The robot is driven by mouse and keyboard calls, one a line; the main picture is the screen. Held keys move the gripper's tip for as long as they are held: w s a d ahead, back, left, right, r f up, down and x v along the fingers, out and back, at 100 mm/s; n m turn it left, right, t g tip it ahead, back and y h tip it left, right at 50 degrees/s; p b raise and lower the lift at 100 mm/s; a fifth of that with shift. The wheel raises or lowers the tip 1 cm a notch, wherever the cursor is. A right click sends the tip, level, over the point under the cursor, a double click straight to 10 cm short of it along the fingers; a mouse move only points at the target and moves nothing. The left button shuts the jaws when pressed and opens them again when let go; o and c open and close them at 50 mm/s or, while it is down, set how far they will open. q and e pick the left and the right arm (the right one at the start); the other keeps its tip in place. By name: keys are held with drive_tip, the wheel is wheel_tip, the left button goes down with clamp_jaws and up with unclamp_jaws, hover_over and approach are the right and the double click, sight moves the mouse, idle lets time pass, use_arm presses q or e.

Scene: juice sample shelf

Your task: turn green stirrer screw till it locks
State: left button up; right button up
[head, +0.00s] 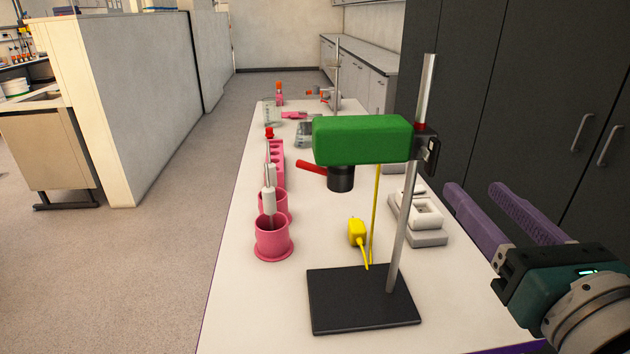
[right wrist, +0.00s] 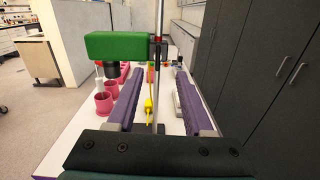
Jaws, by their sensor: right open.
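The green stirrer (head: 362,139) is a green block on a metal rod (head: 411,200) that rises from a black base plate (head: 362,300). A dark clamp with its screw (head: 432,150) sits at the block's right end on the rod, below a red ring. In the right wrist view the stirrer (right wrist: 115,45) and its clamp (right wrist: 158,48) show ahead, and the rod stands between the fingers in the picture. My right gripper (head: 474,188) is open and empty, right of the stand and apart from the screw; its purple fingers also show in the wrist view (right wrist: 160,73). My left gripper is out of view.
Pink cups (head: 273,240) and a pink rack (head: 276,160) stand along the table's left side. A yellow object (head: 357,232) lies behind the base, and a white-grey device (head: 420,215) stands right of the rod. Dark cabinets (head: 510,90) line the right.

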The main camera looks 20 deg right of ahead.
sight(437, 157)
drive_tip(key=shift+n, duration=0.4)
drive_tip(key=p+x, duration=0.2)
drive_tip(key=x, duration=0.7)
drive_tip(key=shift+w+a+f, duration=0.1)
drive_tip(key=shift+w, duration=0.4)
drive_tip(key=shift+c, duration=0.2)
clamp_jaws()
